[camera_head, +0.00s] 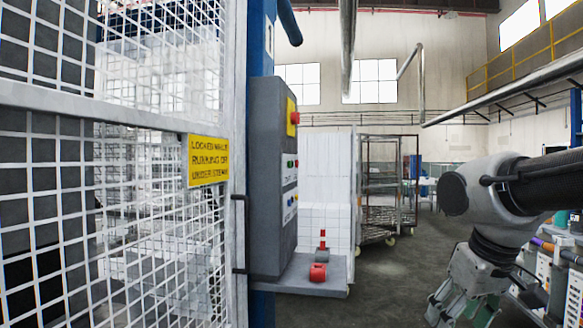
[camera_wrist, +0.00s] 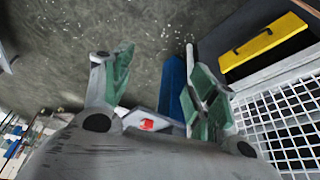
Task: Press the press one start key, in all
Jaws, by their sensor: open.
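The grey control box (camera_head: 268,180) stands beside the mesh gate in the head view, its key face seen at a steep angle. On that face are a red mushroom button (camera_head: 294,117) on a yellow plate, small green keys (camera_head: 291,163) and blue keys (camera_head: 290,200). The labels are too small to read, so I cannot tell which is the press one start key. My gripper (camera_head: 466,305) hangs low at the right, well apart from the box. In the wrist view my gripper (camera_wrist: 158,75) has its green fingers spread, with nothing between them.
A shelf (camera_head: 300,276) under the box holds a red object (camera_head: 318,272). The mesh gate (camera_head: 150,200) with a yellow sign (camera_head: 208,161) fills the left. White blocks (camera_head: 326,190) and a wheeled rack (camera_head: 385,190) stand behind. Floor (camera_head: 385,280) between shelf and arm is clear.

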